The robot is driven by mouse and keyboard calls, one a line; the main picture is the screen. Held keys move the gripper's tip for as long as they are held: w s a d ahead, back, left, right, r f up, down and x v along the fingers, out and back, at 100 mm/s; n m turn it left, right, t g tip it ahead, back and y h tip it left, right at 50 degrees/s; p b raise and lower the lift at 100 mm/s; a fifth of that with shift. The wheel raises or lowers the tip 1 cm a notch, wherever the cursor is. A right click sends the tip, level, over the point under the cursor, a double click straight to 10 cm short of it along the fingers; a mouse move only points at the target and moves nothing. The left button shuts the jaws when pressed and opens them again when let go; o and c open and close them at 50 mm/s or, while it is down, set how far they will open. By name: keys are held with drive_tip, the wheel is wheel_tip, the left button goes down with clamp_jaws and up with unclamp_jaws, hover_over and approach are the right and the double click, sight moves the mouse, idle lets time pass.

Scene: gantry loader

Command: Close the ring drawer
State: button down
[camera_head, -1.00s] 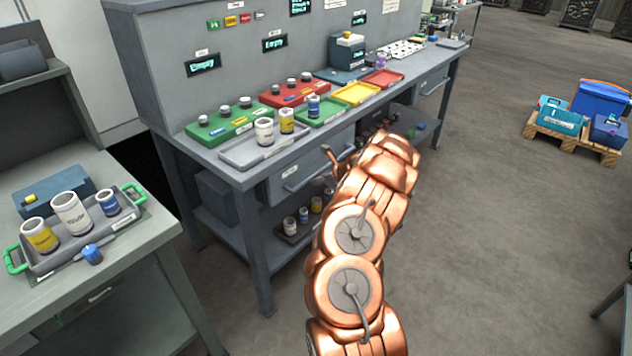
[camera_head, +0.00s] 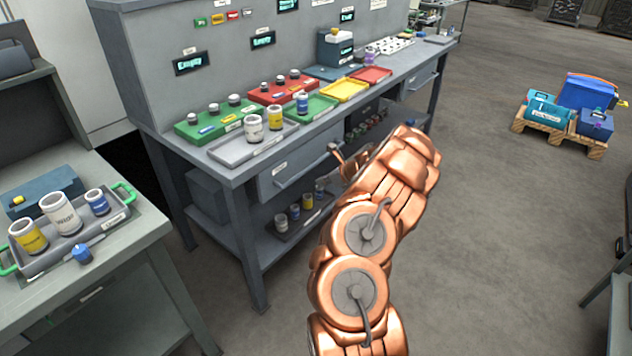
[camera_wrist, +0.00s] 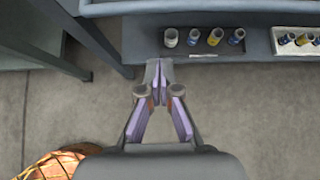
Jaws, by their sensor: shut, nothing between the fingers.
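A grey drawer (camera_head: 268,183) with a long bar handle (camera_head: 297,173) is under the near part of the bench. Its label is too small to read, so I cannot tell whether it is the ring drawer or how far it stands out. My gripper (camera_head: 337,152) shows beside the right end of the handle, partly hidden by my copper arm. In the wrist view my gripper (camera_wrist: 158,66) is shut and empty, its fingertips together. A grey bar-like edge (camera_wrist: 200,6) crosses the top of that view, ahead of the fingertips; I see no clear contact.
The bench's lower shelf holds several small jars (camera_head: 294,211), also in the wrist view (camera_wrist: 214,37). Another drawer (camera_head: 420,78) is farther along the bench. A side table (camera_head: 135,240) with a grey tray (camera_head: 110,224) stands at left. The floor at right is open up to a pallet (camera_head: 560,138).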

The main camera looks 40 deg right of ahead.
drive_tip(key=v, duration=0.6)
drive_tip(key=shift+s, duration=0.25)
drive_tip(key=shift+r, duration=0.1)
